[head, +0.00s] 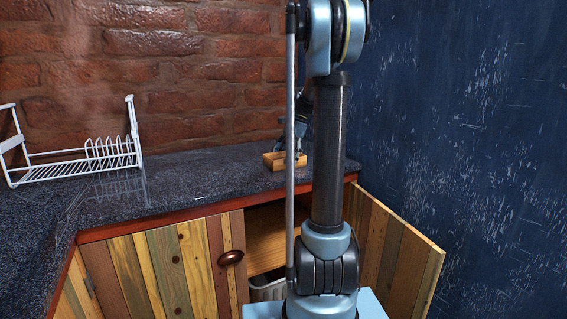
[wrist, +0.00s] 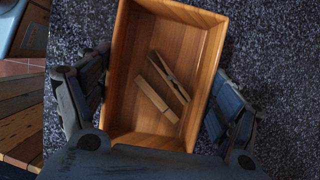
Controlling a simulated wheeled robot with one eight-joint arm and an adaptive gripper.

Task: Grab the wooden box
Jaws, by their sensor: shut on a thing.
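The wooden box (wrist: 125,75) is an open, rectangular, light brown tray in the wrist view, and a wooden clothespin (wrist: 165,88) lies inside it. My gripper (wrist: 160,110) has one finger on each long side of the box and is shut on it from outside. In the head view the box (head: 272,160) sits on the dark countertop near the wall, partly hidden behind my arm. My gripper (head: 292,155) reaches down to it there.
A white dish rack (head: 75,165) stands on the countertop (head: 215,180) at the left. Below it, a cabinet door (head: 400,250) hangs open at the right. A brick wall (head: 200,75) is behind and a dark blue wall (head: 465,130) is at the right.

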